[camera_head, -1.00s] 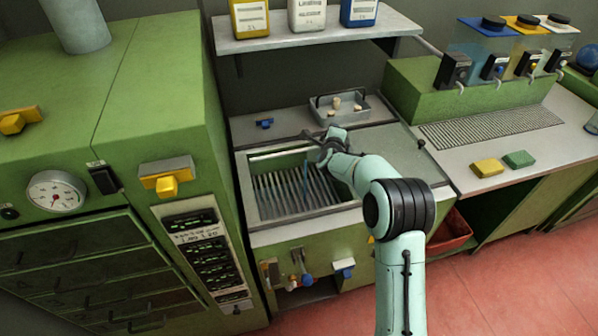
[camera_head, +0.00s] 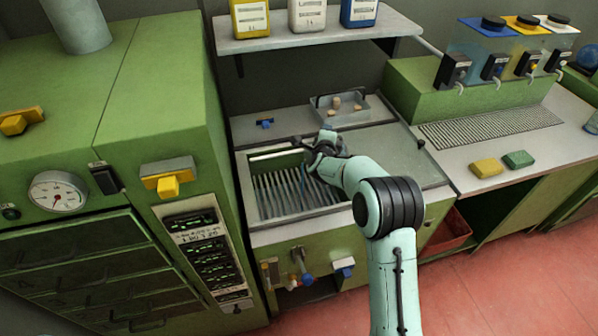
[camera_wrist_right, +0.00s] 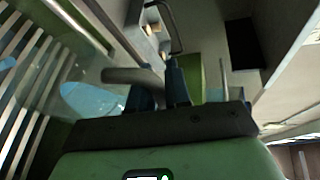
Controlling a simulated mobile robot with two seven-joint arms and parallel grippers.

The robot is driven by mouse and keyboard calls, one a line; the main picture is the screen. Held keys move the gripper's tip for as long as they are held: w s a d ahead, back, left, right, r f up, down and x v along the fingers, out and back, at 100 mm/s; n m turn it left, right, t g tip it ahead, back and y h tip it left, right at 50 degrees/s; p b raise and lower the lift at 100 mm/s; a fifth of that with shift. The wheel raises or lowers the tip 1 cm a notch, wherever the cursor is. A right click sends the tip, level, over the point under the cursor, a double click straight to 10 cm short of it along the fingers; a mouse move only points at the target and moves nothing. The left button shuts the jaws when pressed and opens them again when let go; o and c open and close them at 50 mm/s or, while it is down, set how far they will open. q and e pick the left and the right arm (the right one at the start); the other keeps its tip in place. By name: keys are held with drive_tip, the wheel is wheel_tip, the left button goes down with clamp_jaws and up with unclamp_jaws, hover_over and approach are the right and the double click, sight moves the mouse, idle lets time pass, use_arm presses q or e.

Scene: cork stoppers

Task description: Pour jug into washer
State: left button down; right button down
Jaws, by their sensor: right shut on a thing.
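The washer (camera_head: 245,195) is a green unit with an open metal basin with slats inside. My right gripper (camera_head: 322,150) is over the basin's back right part, shut on a jug. In the right wrist view the gripper (camera_wrist_right: 160,88) has its fingers at a grey bar that looks like the jug's handle (camera_wrist_right: 125,76). The clear jug (camera_wrist_right: 88,98) shows pale blue beside it, with the slats behind. In the head view the jug is mostly hidden by the gripper. A thin blue streak below looks like liquid falling into the basin. My left gripper is out of view.
A metal tray (camera_head: 369,112) with several corks stands behind the washer. A shelf with bottles (camera_head: 330,33) hangs above. A tall green cabinet (camera_head: 150,80) stands close on the left. Yellow and green sponges (camera_head: 518,159) lie on the right counter.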

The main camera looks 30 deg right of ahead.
drive_tip(key=shift+w+a, duration=0.1)
drive_tip(key=shift+a, duration=0.2)
drive_tip(key=shift+a+f+n, duration=0.1)
drive_tip(key=shift+n, duration=0.2)
drive_tip(key=shift+w+a, duration=0.1)
drive_tip(key=shift+a, duration=0.15)
drive_tip(key=shift+f+h, duration=0.1)
drive_tip(key=shift+h, duration=0.2)
drive_tip(key=shift+w+a+f+n, duration=0.1)
drive_tip(key=shift+w+a+n, duration=0.05)
drive_tip(key=shift+a+n, duration=0.35)
